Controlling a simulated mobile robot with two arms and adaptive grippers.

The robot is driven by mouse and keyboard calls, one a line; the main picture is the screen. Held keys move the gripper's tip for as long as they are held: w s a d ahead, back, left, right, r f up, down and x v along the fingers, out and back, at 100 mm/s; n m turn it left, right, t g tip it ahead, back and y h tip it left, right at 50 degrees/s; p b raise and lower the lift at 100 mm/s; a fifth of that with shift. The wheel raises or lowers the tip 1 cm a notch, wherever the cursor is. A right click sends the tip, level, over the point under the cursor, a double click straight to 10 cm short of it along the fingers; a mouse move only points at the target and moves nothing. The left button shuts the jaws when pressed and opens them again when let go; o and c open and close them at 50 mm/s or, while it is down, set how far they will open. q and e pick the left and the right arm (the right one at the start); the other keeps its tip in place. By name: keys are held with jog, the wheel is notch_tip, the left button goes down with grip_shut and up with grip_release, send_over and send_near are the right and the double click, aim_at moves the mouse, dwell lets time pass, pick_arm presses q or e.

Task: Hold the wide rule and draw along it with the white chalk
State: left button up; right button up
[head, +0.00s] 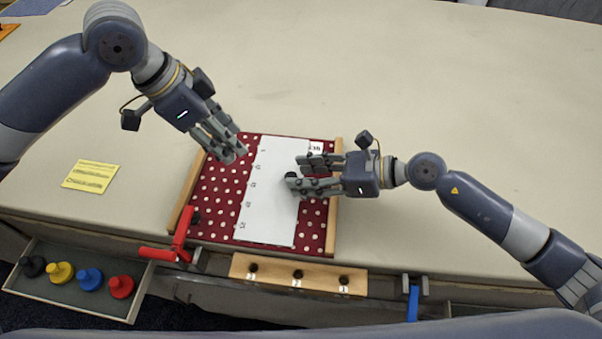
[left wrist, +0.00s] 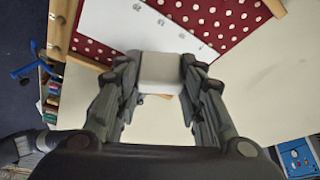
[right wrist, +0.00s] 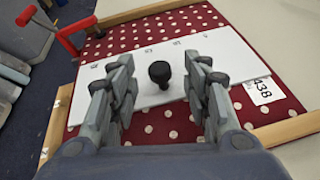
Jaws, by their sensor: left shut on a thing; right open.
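The wide rule (head: 268,205) is a white plate with numbers along one edge. It lies on a red, white-dotted cloth board (head: 223,190), and it also shows in the right wrist view (right wrist: 215,52). A black knob (right wrist: 159,72) stands up from the rule. My right gripper (head: 296,174) is open over the rule, its fingers on either side of the knob, with no visible grip. My left gripper (head: 240,155) is shut on a pale block, seemingly the white chalk (left wrist: 160,72), near the rule's far left edge. The head view hides the chalk behind the fingers.
Wooden strips (head: 186,191) edge the board. A red clamp (head: 180,236) sits at its near left corner. A wooden ledge (head: 265,267) with several dark round spots runs along the table's front. A drawer (head: 108,303) with coloured pegs stands open. The table beyond the board is clear.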

jog(key=shift+x, duration=0.8)
grip_shut()
dwell(0.6)
